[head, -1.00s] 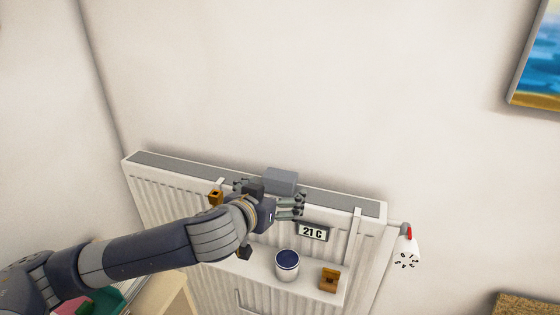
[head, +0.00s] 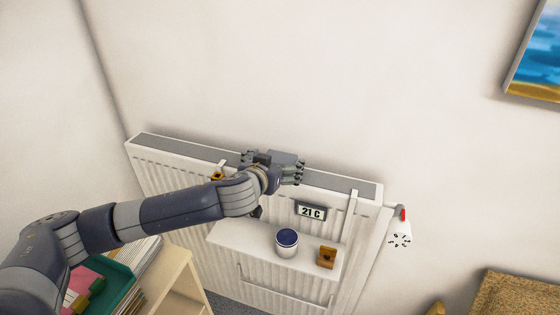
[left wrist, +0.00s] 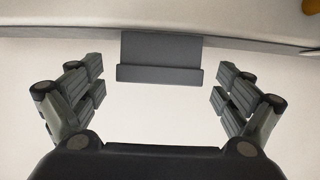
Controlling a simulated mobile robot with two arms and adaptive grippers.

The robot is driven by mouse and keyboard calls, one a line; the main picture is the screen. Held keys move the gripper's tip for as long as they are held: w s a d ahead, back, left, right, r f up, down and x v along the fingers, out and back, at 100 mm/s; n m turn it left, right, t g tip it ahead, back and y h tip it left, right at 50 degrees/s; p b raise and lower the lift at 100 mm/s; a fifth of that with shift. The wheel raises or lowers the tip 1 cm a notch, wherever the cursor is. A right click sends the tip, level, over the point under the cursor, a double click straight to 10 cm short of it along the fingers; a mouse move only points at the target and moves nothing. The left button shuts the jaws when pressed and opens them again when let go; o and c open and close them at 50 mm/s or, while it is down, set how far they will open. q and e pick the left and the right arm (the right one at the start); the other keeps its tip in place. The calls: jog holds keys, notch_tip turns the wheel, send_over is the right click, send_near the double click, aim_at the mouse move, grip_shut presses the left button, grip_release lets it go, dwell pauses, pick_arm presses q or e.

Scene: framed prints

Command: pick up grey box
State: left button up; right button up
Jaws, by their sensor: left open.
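The grey box (head: 289,157) sits on top of the white radiator (head: 362,190), towards the wall. In the head view my left gripper (head: 297,173) is in front of it and hides part of it. In the left wrist view the grey box (left wrist: 160,48) lies ahead, centred between the spread fingers. The left gripper is open and empty, with clear space on both sides of the box. My right gripper is not in view.
A 21 C display (head: 311,211) is just below the gripper. A valve knob (head: 400,236) is at right.

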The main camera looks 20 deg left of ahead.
aim_at(277, 163)
pick_arm(q)
jog(key=shift+p+x, duration=0.35)
jog(key=shift+x, duration=1.25)
jog(key=shift+s, duration=0.1)
jog(key=shift+c, duration=0.3)
jog(key=c, duration=1.1)
jog(key=shift+c, duration=0.2)
